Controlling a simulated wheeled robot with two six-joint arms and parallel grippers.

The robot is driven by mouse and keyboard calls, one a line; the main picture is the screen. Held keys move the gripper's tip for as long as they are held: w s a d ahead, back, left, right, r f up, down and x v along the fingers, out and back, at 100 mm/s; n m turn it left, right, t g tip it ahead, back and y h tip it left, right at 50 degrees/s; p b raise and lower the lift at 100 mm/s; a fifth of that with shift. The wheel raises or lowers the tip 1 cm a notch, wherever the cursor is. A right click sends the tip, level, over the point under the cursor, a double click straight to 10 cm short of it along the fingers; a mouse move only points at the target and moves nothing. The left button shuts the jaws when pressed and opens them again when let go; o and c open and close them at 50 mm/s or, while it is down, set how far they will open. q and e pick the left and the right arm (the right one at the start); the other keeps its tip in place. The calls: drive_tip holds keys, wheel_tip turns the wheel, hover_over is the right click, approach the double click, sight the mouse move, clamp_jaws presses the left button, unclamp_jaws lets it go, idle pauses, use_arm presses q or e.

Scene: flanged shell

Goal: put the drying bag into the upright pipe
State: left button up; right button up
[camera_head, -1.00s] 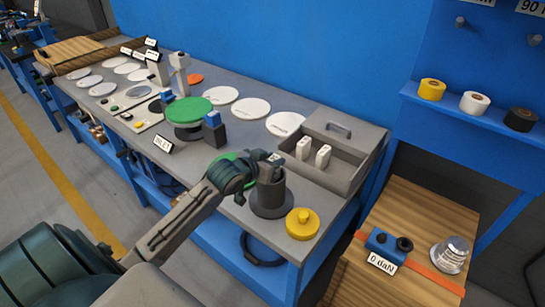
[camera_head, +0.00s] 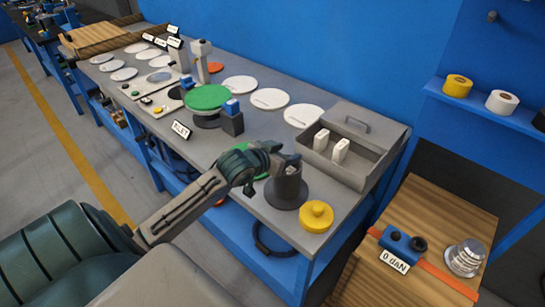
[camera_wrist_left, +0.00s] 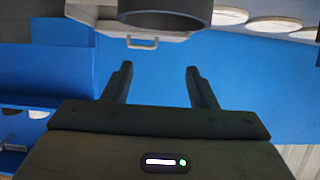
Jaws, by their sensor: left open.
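The upright pipe (camera_head: 287,190) is a dark grey cylinder with a wide flange at its foot, standing near the bench's front right. Its rim also shows at the top of the left wrist view (camera_wrist_left: 165,18). Two small white bags (camera_head: 321,140) (camera_head: 340,150) stand in the open grey box behind it. My left gripper (camera_head: 290,160) is at the pipe's top, in front of its mouth in the head view. In the left wrist view its two fingers (camera_wrist_left: 160,85) are apart with nothing between them. The inside of the pipe is hidden. My right gripper is not in view.
The grey box (camera_head: 372,172) has a handled lid section. A green disc (camera_head: 208,97) on a stand and several white discs (camera_head: 270,99) lie farther left. A wooden table (camera_head: 440,215) stands at right.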

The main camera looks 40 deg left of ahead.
use_arm(q)
drive_tip(key=v, duration=0.8)
drive_tip(key=shift+s, duration=0.25)
idle(0.4)
drive_tip(key=s+d+f+g+y, duration=0.1)
drive_tip(key=s+d+f+g, duration=0.4)
drive_tip(key=s+f, duration=0.5)
drive_tip(key=s+d+f+g+y, duration=0.1)
drive_tip(key=s+d+f+g, duration=0.55)
drive_tip(key=s, duration=0.65)
drive_tip(key=a+f, duration=0.2)
drive_tip(key=f, duration=1.4)
drive_tip(key=a+f, duration=0.2)
drive_tip(key=f, duration=1.4)
drive_tip(key=s+a+f, duration=0.1)
drive_tip(key=s+f, duration=1.7)
drive_tip(key=f, duration=0.1)
drive_tip(key=shift+s+a+g, duration=0.25)
drive_tip(key=shift+a+g, duration=0.1)
